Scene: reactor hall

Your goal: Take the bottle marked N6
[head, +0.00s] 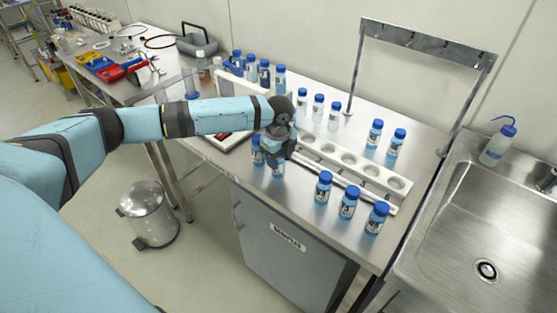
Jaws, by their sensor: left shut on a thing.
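My left gripper (279,152) reaches down over the steel bench at the left end of the white rack. It is shut on a blue-capped bottle (277,169), whose upper part the gripper hides. Another blue-capped bottle (257,157) stands close beside it on the left. Three more bottles stand in front of the rack: one (323,188), a second (348,203) and a third (376,218). Their labels are too small to read, so I cannot tell which bottle is N6. My right gripper is out of view.
The white rack (394,200) has several empty round holes. More blue-capped bottles stand behind it, including a pair (396,142) at the right. A metal frame (425,42) rises at the back. A sink (500,220) with a wash bottle (497,145) is at right; a bin (150,213) stands below.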

